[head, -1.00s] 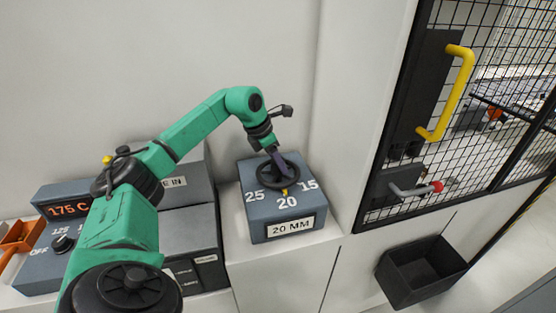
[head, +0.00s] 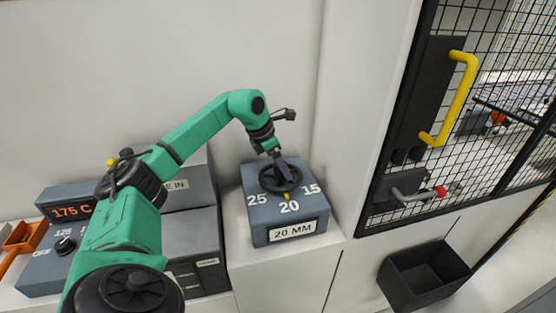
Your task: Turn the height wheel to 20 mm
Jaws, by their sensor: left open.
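The height wheel (head: 268,183) is a black handwheel on top of a grey-blue box (head: 258,226). The box top is marked 25, 20 and 15, and a small yellow pointer (head: 288,196) sits at the 20 mark. A plate on the box front (head: 292,230) reads 20 MM. My left gripper (head: 284,178) reaches down at the wheel from above and is open. Its fingertips are partly hidden by the wheel area, so I cannot tell whether they touch the rim or spokes. My right gripper is not in view.
A grey unit with a 175 C display (head: 72,211) and a knob (head: 65,245) stands at the left, beside an orange holder (head: 20,238). At the right are a mesh door with a yellow handle (head: 462,98), a red-tipped latch (head: 440,191) and a black bin (head: 388,275).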

